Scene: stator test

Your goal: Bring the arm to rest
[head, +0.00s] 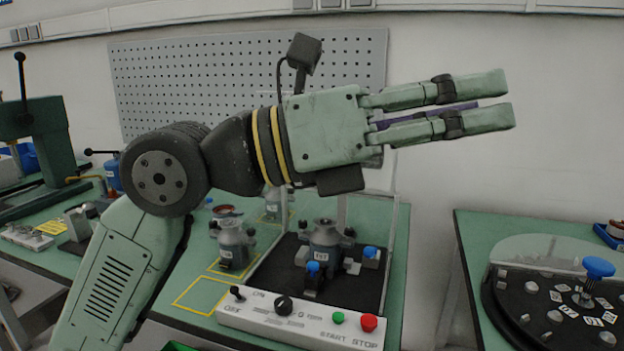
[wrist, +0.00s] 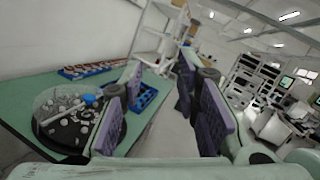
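My green arm rises from the lower left of the head view and bends at a dark round joint. Its forearm is raised and reaches to the right, above the workbench. My gripper (head: 508,98) points right in the air, with its two fingers apart and nothing between them. In the wrist view my gripper (wrist: 165,118) shows both purple finger pads with a wide gap between them. It touches nothing in either view.
Below my gripper stands a test rig with a white control panel (head: 300,325) and a stator unit (head: 325,240). Another grey unit (head: 233,245) stands left of it. A round dark tray (head: 545,325) sits on the right table. A pegboard (head: 190,75) is behind my arm.

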